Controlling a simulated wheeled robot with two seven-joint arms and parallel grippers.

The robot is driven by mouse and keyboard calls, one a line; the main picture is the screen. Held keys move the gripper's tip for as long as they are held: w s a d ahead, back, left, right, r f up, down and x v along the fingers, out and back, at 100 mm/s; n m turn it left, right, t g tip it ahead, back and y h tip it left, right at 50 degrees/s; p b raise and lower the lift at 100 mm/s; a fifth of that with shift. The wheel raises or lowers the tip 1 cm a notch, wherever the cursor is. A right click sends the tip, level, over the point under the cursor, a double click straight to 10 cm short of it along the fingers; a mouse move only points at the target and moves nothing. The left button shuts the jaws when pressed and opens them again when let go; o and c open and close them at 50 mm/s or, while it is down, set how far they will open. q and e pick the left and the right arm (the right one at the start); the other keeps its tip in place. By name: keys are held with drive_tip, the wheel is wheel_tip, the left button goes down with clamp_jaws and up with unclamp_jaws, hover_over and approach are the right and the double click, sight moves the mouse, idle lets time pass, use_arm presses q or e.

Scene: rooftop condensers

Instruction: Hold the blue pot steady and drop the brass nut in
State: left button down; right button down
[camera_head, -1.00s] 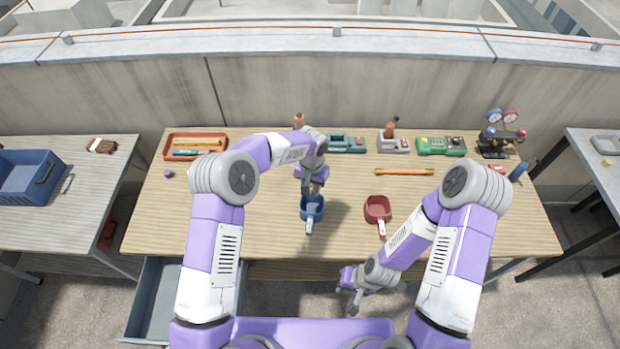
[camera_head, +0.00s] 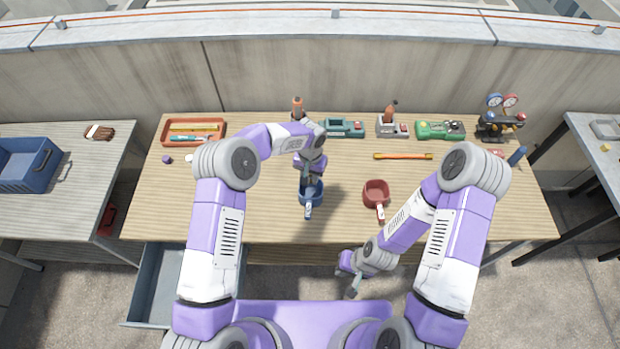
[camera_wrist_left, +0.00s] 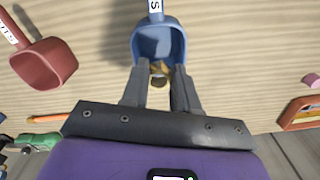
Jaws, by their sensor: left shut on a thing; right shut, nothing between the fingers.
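The blue pot (camera_head: 316,197) stands on the workbench (camera_head: 250,215), its handle with a white label pointing to the front edge. My left gripper (camera_head: 308,181) is over the pot's back part. In the left wrist view, its fingers (camera_wrist_left: 160,88) are shut on a brass nut (camera_wrist_left: 159,70), seen against the pot's opening (camera_wrist_left: 157,42). I cannot tell how far the nut is above the pot's floor. My right gripper (camera_head: 348,283) is shut and empty, low in front of the bench edge, apart from the pot.
A red pot (camera_head: 376,190) stands right of the blue pot, with an orange bar (camera_head: 402,156) behind it. An orange tray (camera_head: 166,140) and several devices line the back. A grey open drawer (camera_head: 150,290) juts out at front left. The bench's left front is clear.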

drive_tip(key=c, duration=1.5)
unclamp_jaws()
drive_tip(key=shift+w, duration=0.15)
drive_tip(key=shift+o, duration=1.1)
drive_tip(key=shift+w, duration=0.35)
drive_tip(key=o, duration=0.4)
drive_tip(key=w, duration=0.1)
drive_tip(key=w+h, duration=0.1)
drive_tip(key=w, duration=0.1)
drive_tip(key=w+t+h, duration=0.1)
drive_tip(key=w, duration=0.1)
drive_tip(key=shift+w+a+r+n, duration=0.15)
drive_tip(key=shift+a+r+n, duration=0.1)
drive_tip(key=shift+r+n, duration=0.1)
drive_tip(key=t+h, duration=0.3)
approach(309, 208)
use_arm(q)
wheel_tip(309, 208, up, 10)
use_arm(e)
drive_tip(key=shift+n, duration=0.35)
drive_tip(key=x, duration=1)
drive_tip(key=shift+w+f, duration=0.1)
drive_tip(key=shift+f, duration=0.05)
